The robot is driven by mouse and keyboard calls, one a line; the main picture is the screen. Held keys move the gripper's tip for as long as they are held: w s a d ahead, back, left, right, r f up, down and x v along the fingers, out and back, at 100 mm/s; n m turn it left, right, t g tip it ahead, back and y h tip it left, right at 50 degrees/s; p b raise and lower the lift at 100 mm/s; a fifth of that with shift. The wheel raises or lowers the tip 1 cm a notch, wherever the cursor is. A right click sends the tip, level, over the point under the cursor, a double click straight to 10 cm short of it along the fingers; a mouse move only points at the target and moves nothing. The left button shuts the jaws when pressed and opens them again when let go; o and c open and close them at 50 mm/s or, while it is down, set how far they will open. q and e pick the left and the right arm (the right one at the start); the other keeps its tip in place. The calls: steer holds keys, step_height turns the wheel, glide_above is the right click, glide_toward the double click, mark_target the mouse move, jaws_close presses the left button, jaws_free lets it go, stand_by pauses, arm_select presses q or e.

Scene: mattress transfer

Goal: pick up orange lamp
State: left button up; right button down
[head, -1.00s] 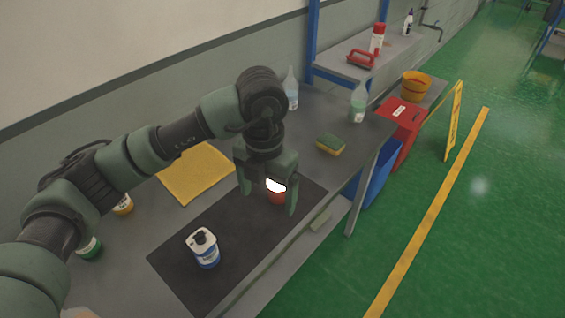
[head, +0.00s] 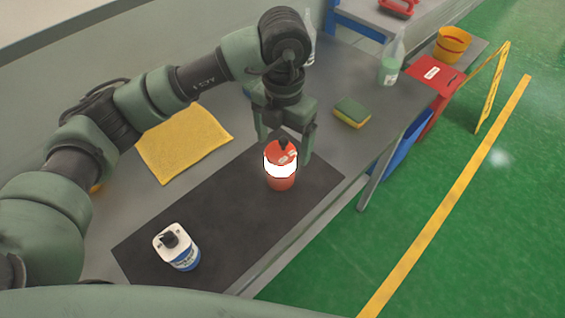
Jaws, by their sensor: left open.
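The orange lamp (head: 281,181) stands upright on the black mat (head: 220,215), with a bright white band around its middle and a dark part on top. My left gripper (head: 284,150) is open and points down, just behind the lamp in the picture. One finger shows to the left and one to the right of the lamp's top. The lamp hides part of the space between the fingers, and I cannot tell whether they touch it. My right gripper is not in view.
A white and blue container (head: 181,257) stands on the mat's near end. A yellow cloth (head: 185,142) lies behind the mat. A sponge (head: 352,112) and a spray bottle (head: 391,65) are to the right. Red and blue bins (head: 438,92) stand beyond the table's right end.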

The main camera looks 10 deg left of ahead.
arm_select(q)
steer(key=f+p, duration=0.1)
steer(key=f, duration=0.1)
steer(key=f+p, duration=0.1)
steer(key=f, duration=0.1)
steer(key=f+p, duration=0.1)
steer(key=f, duration=0.2)
steer(key=shift+w+a, duration=0.1)
steer(key=shift+a, duration=0.25)
steer(key=shift+f, duration=0.3)
steer(key=shift+r, duration=0.1)
jaws_close()
